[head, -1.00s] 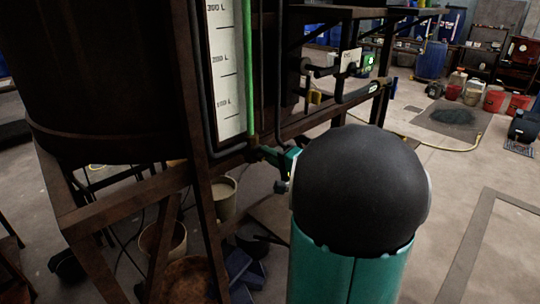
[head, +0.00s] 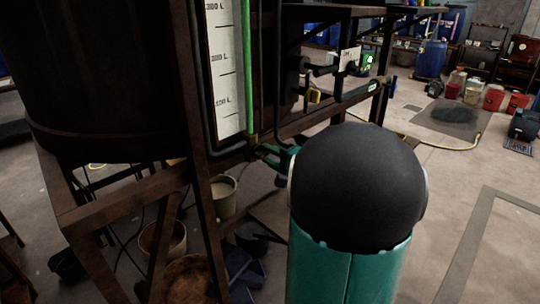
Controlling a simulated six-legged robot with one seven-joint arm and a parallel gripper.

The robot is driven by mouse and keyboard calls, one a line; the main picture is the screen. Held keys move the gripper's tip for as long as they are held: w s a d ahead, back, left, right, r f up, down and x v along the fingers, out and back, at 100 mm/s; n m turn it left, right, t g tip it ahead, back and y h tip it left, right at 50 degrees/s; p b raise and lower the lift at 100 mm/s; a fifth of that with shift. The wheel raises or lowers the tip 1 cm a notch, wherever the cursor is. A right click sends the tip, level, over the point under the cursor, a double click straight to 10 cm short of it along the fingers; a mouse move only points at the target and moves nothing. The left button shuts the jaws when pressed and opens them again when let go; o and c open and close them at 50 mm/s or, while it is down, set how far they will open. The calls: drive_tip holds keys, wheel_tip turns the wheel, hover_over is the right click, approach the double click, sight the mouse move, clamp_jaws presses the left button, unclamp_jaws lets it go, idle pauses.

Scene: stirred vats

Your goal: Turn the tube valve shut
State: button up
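The sight tube (head: 248,65), green with liquid, runs up beside a white litre scale (head: 225,70) on the dark vat's frame. At its foot is a small brass-coloured fitting (head: 253,139), which looks like the tube valve; its handle is too small and dark to make out. My gripper (head: 262,152) is teal and points left, just below and right of this fitting. Its two fingers look apart, with a dark gap between them. I cannot tell whether they touch the valve. My arm's black, rounded joint hides part of the gripper's wrist.
The large dark vat (head: 90,70) stands at left on a rusty frame (head: 120,207). Buckets (head: 222,196) stand under it. A pipe with a yellow-handled valve (head: 314,96) lies behind, right of the tube. Open floor is at right; red buckets (head: 494,97) are far back.

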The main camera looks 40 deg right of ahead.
drive_tip(key=shift+o, duration=0.4)
drive_tip(key=shift+w, duration=0.15)
drive_tip(key=s, duration=1.4)
drive_tip(key=shift+d, duration=0.2)
drive_tip(key=shift+w+a, duration=0.1)
